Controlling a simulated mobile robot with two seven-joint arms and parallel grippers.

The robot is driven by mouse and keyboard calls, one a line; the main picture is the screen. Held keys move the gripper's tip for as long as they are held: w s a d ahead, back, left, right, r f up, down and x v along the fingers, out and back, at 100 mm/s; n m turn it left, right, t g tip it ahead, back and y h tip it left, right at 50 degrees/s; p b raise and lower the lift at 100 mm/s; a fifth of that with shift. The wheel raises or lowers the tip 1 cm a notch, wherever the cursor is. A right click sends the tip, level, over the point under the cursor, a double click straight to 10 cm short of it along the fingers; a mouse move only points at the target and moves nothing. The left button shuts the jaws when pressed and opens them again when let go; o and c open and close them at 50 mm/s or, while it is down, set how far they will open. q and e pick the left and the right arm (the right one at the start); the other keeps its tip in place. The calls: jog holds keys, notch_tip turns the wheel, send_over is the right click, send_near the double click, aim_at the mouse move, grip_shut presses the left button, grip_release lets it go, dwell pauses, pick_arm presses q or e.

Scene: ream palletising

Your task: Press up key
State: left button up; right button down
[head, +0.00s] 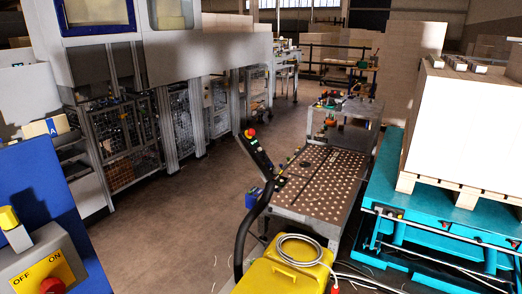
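A slim dark control pendant (257,155) with a red stop button (250,133) on top stands at the near left corner of the perforated table, in the middle of the head view. It leans, and small light marks show on its face. They are too small to tell which is the up key. Neither of my grippers is in view.
The perforated metal table (330,178) stands right of the pendant. A yellow unit (285,272) with a coiled hose lies in front. A turquoise lift (420,215) bears a tall white stack (465,125) at right. An OFF/ON switch box (45,265) is near left. The brown floor (170,225) is open.

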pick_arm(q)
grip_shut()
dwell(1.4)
